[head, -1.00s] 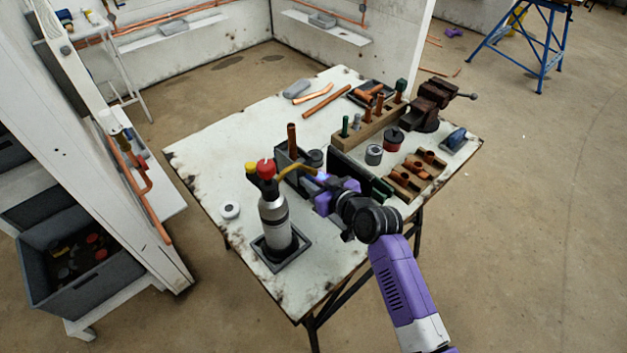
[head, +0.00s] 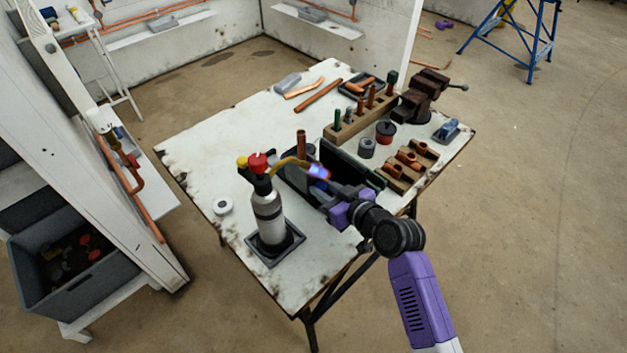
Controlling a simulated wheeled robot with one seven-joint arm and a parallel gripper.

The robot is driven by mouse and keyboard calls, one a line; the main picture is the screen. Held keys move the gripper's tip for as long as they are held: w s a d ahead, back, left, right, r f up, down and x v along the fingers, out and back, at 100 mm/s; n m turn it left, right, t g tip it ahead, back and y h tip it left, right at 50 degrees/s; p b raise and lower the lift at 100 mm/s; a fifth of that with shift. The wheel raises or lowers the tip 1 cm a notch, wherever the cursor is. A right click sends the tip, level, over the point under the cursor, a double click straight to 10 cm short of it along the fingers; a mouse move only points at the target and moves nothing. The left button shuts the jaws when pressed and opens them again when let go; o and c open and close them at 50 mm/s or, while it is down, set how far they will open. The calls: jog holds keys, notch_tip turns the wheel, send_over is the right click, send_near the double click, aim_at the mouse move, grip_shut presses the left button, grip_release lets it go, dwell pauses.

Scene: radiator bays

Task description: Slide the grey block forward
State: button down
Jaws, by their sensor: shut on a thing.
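The grey block (head: 298,181) is dark, stands on the white worktable and carries an upright copper pipe (head: 301,146). The torch on a silver cylinder (head: 268,215) stands just left of the block. Its brass nozzle (head: 290,162) reaches over the block, with a blue-violet flame (head: 320,172) at its end.
A dark upright panel (head: 347,166) stands right of the block. Behind it are a spool (head: 385,132), a wooden rack (head: 352,124) and a vice (head: 424,93). A wooden fitting holder (head: 407,168) is to the right. The left table surface is mostly clear.

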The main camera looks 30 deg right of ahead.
jog(key=s, duration=0.2)
jog(key=s+d, duration=0.1)
jog(key=s, duration=0.2)
jog(key=s+d+b, duration=0.1)
jog(key=s, duration=0.1)
jog(key=shift+s+d+f, duration=0.1)
jog(key=shift+s+d, duration=0.15)
jog(key=shift+s, duration=0.05)
jog(key=c, duration=1.1)
grip_release()
jog(key=b+v, duration=0.1)
jog(key=v, duration=0.6)
jog(key=shift+s, duration=0.1)
jog(key=shift+s+r, duration=0.25)
jog(key=shift+s, duration=0.05)
jog(key=shift+d+r, duration=0.1)
